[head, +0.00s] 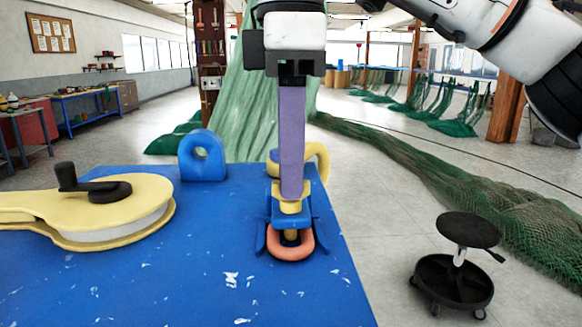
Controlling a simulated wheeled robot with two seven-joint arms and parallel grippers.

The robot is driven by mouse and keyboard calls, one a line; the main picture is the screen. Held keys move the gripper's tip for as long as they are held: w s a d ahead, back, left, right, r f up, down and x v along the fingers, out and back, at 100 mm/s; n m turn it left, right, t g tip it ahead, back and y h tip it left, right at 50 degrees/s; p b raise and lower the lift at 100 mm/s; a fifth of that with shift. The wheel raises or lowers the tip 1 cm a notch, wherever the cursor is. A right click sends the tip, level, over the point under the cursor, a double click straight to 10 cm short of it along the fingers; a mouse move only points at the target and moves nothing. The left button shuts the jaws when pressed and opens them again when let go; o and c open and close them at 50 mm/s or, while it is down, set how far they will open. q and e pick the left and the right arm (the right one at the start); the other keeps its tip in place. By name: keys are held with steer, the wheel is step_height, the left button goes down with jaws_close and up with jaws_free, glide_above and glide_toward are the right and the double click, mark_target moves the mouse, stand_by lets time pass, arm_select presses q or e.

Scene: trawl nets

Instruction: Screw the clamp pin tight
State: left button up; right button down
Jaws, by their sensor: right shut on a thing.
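The clamp (273,215) is a blue block with side wings near the right edge of the blue table top. The yellow clamp pin (291,220) stands upright in it, and its lower end shows below the block. An orange ring (290,252) lies at the clamp's foot, around or under the pin's lower end; I cannot tell which. My right gripper (291,190) points straight down from above, with long purple fingers seen edge-on. It is shut on the top of the clamp pin, and the fingers hide part of the pin's head. My left gripper is out of view.
The blue table top (200,285) carries a yellow lever-like part (120,205) with a black knob at left and a blue eye lug (202,165) behind. A yellow ring (320,160) stands just behind the clamp. A black stool (455,265) stands right of the table.

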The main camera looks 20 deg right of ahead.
steer(key=shift+w+r, duration=0.1)
steer(key=shift+r, duration=0.2)
steer(key=c, duration=1.9)
jaws_free()
steer(key=shift+o, duration=0.2)
steer(key=shift+f, duration=0.15)
step_height(320, 180, up, 10)
steer(key=p, duration=0.4)
